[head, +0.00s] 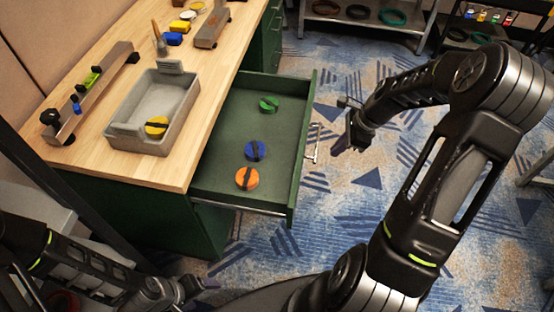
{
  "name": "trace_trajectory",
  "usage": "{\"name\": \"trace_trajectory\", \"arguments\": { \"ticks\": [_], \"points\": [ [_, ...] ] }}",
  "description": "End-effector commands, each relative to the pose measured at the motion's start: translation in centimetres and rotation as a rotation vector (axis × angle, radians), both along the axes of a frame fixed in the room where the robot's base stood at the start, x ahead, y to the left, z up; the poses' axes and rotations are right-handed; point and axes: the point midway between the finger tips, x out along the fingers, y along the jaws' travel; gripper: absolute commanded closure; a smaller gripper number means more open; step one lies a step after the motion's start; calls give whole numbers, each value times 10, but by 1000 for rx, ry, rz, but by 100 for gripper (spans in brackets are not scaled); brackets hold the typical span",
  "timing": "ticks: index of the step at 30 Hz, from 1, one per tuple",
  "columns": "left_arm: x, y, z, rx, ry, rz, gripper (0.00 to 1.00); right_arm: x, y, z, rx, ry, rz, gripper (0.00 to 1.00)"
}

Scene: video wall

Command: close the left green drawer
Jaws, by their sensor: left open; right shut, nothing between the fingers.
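The green drawer (225,135) is pulled out from the near end of the wooden workbench (150,170). Its front panel (306,150) faces right and carries a metal handle (314,143). Inside lie a green round piece (268,104), a blue one (255,151) and an orange one (247,178). My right gripper (342,128) is shut and empty, just right of the drawer front, with a small apparent gap to the handle. My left gripper (198,288) is open and low at the bottom left, in front of the bench, away from the drawer.
A grey tray (118,122) with a yellow piece stands on the bench beside a metal rail (88,92). Closed green drawers (272,38) show farther along the bench. A shelf rack (360,20) stands at the back. Blue patterned carpet (330,210) is open right of the drawer.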

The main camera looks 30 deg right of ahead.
Motion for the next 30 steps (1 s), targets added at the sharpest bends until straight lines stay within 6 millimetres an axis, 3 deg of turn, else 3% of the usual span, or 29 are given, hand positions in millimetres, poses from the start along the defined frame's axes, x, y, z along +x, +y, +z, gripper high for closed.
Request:
{"name": "trace_trajectory", "arguments": {
  "ticks": [5,17,23,30],
  "points": [
    [-1,-1,1,-1,1,-4,26,-7,7,0,49,52,-82,100],
    [0,-1,1,-1,0,-1,26,-6,8,-4,48,52,-82,100],
    [0,0,3,0,1,-1,26,-2,14,-21,51,55,-79,100],
    [-1,0,9,2,3,-1,26,7,27,-62,52,54,-79,100]
  ]
}}
